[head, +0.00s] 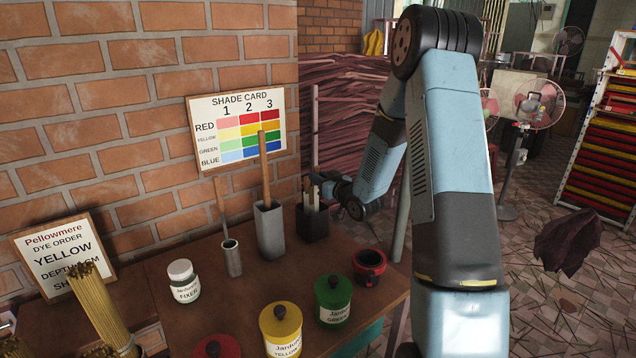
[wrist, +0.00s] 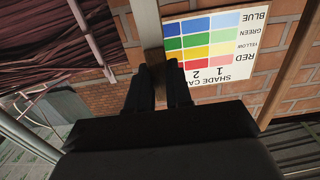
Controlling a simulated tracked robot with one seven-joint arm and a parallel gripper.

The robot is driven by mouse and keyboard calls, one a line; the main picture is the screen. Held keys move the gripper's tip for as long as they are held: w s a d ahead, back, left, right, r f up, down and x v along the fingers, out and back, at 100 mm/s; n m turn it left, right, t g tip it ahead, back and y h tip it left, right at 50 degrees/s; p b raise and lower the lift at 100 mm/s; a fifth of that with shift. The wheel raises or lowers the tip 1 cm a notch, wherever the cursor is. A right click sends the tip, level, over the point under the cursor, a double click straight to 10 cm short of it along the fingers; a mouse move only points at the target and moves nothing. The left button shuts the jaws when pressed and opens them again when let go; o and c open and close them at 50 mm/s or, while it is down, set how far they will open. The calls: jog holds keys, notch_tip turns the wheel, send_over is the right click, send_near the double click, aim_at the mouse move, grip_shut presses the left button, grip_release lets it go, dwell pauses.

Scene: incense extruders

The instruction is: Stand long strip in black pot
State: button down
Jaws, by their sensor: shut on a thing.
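My gripper (head: 322,184) is at the back right of the table, just above and beside the black pot (head: 313,224). In the head view, pale strips (head: 307,190) show upright at the pot's mouth, close to the fingers. The held strip's lower end is hidden, so I cannot tell whether it is inside the pot.
A grey square pot (head: 270,232) holding a tall wooden strip (head: 264,165) stands left of the black pot. A small grey cup (head: 232,260) with a thin stick is further left. Yellow (head: 281,325), green (head: 332,298) and red-black (head: 370,264) pots stand in front. The shade card (head: 238,125) is behind.

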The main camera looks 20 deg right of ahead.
jog(key=shift+f, duration=0.7)
jog(key=c, duration=1)
grip_release()
jog(key=shift+f, duration=0.1)
jog(key=shift+c, duration=0.2)
